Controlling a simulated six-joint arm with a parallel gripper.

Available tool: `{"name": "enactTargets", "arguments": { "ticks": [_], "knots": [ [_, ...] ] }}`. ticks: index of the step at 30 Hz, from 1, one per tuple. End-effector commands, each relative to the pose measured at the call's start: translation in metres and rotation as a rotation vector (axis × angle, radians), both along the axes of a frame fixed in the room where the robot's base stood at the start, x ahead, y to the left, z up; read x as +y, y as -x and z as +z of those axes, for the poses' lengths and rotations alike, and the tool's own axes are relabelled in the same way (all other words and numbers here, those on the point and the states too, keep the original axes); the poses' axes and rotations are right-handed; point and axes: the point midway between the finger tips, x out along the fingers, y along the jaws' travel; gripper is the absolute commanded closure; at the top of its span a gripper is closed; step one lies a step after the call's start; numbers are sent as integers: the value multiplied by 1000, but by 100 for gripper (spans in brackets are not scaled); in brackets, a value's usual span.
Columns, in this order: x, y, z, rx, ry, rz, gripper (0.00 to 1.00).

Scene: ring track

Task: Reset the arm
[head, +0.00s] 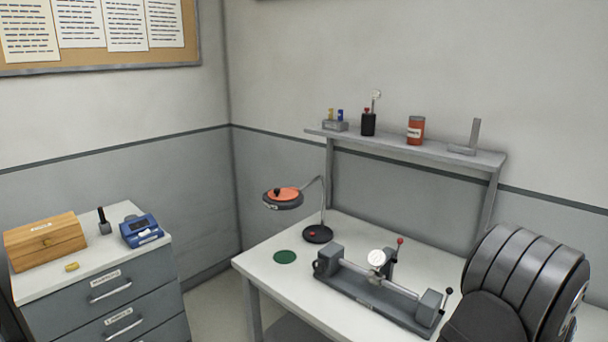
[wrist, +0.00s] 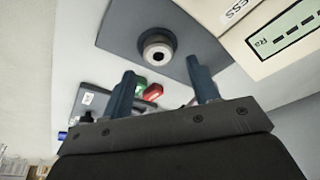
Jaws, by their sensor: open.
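My gripper (wrist: 160,76) shows in the wrist view with its two blue-grey fingers apart. No held object shows between the fingers. Beyond them, a round metal piece with a dark centre (wrist: 157,50) sits on a dark blue-grey plate (wrist: 112,34). A red item (wrist: 152,96) and a green item (wrist: 139,84) show in the gap between the fingers, farther off. The gripper cannot be made out in the head view.
A shelf (head: 350,137) stands behind. A drawer cabinet (head: 120,306) is at left. A display device (wrist: 283,38) is close in the wrist view.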

Motion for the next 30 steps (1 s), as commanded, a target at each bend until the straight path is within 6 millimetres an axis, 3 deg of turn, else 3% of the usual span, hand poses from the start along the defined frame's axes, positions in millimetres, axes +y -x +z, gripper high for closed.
{"name": "enactTargets", "arguments": {
  "ticks": [8, 9, 26, 30],
  "knots": [
    [1, 0, -30, -1, -2, 0, 45],
    [2, -1, -16, -4, 5, 0, 45],
    [32, 3, 89, -1, 3, 0, 45],
    [26, 3, 60, 3, -6, -1, 45]
  ]
}}
